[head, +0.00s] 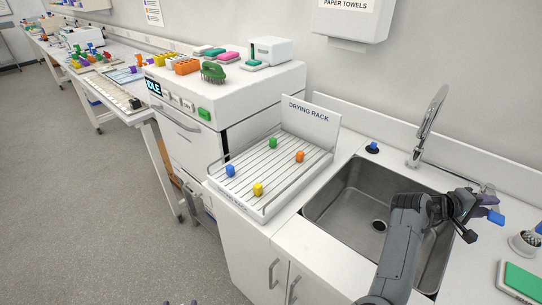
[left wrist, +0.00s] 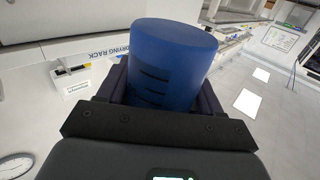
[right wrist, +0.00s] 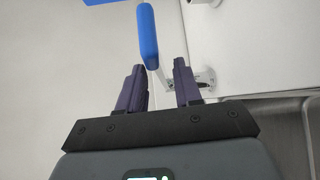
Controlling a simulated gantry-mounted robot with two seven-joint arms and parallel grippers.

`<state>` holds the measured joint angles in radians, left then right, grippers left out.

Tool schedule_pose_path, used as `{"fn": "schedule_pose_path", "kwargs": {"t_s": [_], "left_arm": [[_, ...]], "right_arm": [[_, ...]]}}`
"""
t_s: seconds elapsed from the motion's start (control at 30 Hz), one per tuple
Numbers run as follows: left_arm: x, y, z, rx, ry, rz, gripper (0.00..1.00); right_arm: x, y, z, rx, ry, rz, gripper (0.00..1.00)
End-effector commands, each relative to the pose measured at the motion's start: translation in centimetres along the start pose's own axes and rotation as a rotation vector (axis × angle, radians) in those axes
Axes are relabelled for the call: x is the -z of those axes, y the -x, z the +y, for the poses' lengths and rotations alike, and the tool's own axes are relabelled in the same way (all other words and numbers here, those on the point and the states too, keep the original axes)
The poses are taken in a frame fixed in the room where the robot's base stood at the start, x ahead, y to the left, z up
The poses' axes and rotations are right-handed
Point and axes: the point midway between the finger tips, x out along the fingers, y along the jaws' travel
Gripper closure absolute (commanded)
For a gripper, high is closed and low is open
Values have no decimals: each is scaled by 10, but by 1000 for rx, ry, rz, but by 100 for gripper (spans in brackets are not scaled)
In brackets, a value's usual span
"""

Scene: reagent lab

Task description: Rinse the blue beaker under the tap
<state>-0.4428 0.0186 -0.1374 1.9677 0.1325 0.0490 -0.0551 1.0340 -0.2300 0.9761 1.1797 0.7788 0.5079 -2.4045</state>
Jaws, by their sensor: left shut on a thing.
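The blue beaker (left wrist: 170,60) fills the middle of the left wrist view, with dark graduation marks on its side. My left gripper (left wrist: 165,88) is shut on it, a finger on each side. In the head view only two small purple tips show at the bottom edge, probably this gripper's. The tall metal tap (head: 432,120) stands behind the sink (head: 335,200). My right gripper (head: 478,203) is over the sink's right side, beside a blue lever (head: 495,216). In the right wrist view its fingers (right wrist: 160,72) are open and empty, with the blue lever (right wrist: 148,38) just beyond them.
The drying rack (head: 262,205), left of the sink, carries blue, green, orange and yellow pieces. A small blue-topped item (head: 372,147) is at the sink's back edge. The sink basin looks empty.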

Motion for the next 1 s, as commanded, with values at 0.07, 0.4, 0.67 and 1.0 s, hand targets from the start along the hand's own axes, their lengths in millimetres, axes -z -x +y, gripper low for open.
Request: {"fn": "schedule_pose_path", "kwargs": {"t_s": [0.07,0.4,0.67,1.0], "left_arm": [[-3,0,0,0,0,0,64],[-5,0,0,0,0,0,64],[-5,0,0,0,0,0,64],[-5,0,0,0,0,0,64]], "right_arm": [[0,-11,0,0,-1,-1,66],[1,-28,0,0,0,2,66],[0,-28,0,0,0,1,71],[0,-28,0,0,-1,1,100]]}}
